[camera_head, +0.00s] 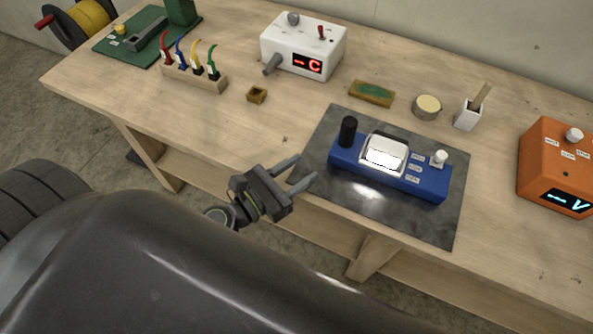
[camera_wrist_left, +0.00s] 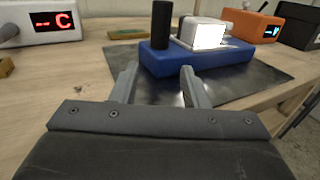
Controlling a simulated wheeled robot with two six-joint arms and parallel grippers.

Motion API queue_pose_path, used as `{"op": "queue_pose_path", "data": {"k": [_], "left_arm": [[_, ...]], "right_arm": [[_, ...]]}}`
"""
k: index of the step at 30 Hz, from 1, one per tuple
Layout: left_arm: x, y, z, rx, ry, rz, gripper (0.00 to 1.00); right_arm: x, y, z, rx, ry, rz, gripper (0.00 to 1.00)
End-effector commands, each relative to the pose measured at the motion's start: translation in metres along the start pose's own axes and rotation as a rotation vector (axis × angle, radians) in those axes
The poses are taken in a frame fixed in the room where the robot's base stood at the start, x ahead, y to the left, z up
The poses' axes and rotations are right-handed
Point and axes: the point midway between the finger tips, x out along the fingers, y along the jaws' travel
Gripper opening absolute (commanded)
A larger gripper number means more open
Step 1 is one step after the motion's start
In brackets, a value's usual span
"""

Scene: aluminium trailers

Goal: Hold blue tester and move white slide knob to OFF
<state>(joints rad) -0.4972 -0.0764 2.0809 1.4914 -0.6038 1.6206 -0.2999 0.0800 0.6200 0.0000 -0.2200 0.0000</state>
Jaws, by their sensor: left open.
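The blue tester (camera_head: 345,161) lies on a dark mat (camera_head: 325,124) on the workbench. It has a black upright cylinder (camera_head: 348,131) at its left end, a lit white display (camera_head: 384,157) in the middle and a white knob (camera_head: 439,157) at its right end beside small labels too small to read. My left gripper (camera_head: 306,170) is open and empty, left of the tester and apart from it, near the bench's front edge. In the left wrist view the tester (camera_wrist_left: 158,62) stands ahead of the open fingers (camera_wrist_left: 158,85). My right gripper is not in view.
A white box with a red display (camera_head: 285,45) stands behind, and an orange meter (camera_head: 560,165) at the right. A wooden rack (camera_head: 193,78) with coloured leads, a sponge-like block (camera_head: 371,93), a round tin (camera_head: 427,106) and a white holder (camera_head: 467,115) lie along the bench.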

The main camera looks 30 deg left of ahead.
Motion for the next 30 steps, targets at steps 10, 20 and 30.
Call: {"op": "queue_pose_path", "data": {"k": [10, 20, 30], "left_arm": [[0.057, 0.000, 0.001, 0.001, -0.005, 0.001, 0.41], [0.107, 0.000, 0.000, 0.002, 0.000, 0.000, 0.41], [0.117, 0.000, 0.000, 0.002, 0.001, 0.001, 0.41]], "right_arm": [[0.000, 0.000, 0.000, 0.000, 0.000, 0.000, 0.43], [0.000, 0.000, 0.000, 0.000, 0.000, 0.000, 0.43], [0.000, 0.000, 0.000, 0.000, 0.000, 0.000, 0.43]]}}
